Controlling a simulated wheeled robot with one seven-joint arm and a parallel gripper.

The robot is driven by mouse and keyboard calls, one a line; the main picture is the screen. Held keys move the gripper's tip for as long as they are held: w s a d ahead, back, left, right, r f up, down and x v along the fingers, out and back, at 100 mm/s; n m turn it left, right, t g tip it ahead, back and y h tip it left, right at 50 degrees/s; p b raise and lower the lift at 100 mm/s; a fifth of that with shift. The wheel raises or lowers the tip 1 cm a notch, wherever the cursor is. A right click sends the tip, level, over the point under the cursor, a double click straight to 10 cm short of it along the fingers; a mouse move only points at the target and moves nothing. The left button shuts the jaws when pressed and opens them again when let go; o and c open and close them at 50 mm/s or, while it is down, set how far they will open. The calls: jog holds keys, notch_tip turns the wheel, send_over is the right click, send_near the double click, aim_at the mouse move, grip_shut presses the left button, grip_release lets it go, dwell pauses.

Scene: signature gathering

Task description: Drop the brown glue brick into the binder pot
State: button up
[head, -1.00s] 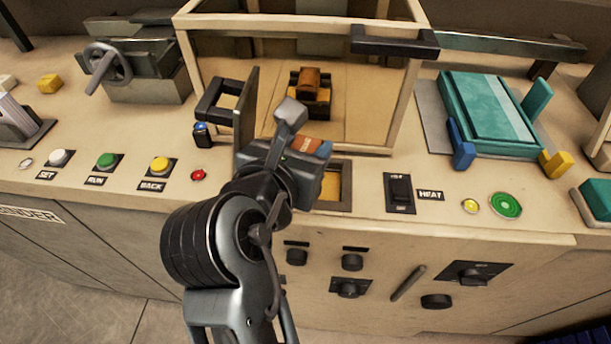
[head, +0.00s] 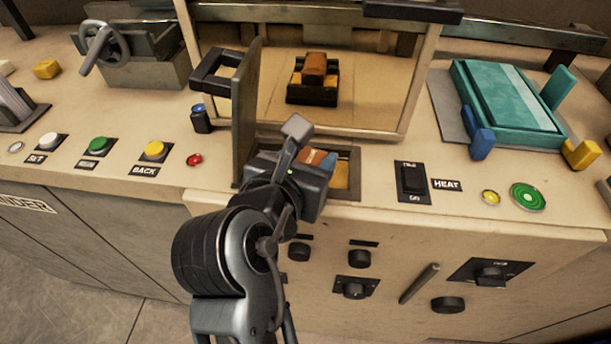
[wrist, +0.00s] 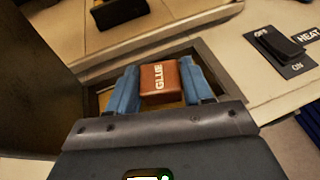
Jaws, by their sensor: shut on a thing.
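The brown glue brick (head: 311,157) is held between the blue fingers of my gripper (wrist: 160,84). In the wrist view the brick (wrist: 160,80) shows its "GLUE" lettering facing up. My gripper is shut on it. The binder pot (head: 355,166) is a square, dark-rimmed opening in the counter with an amber inside. The brick is over or within this opening; its exact height against the rim cannot be told. My gripper and wrist hide the pot's front left part. The pot's rim also shows in the wrist view (wrist: 222,76).
An upright dark lid (head: 246,110) with a handle stands at the pot's left. Behind is a framed chamber with another brown block (head: 316,66) in a dark holder. The HEAT switch (head: 411,180) is right of the pot. A red button (head: 194,160) is to the left.

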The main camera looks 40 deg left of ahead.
jog(key=o, duration=1.1)
jog(key=v, duration=0.7)
jog(key=shift+s+r, duration=0.2)
jog(key=shift+s, duration=0.15)
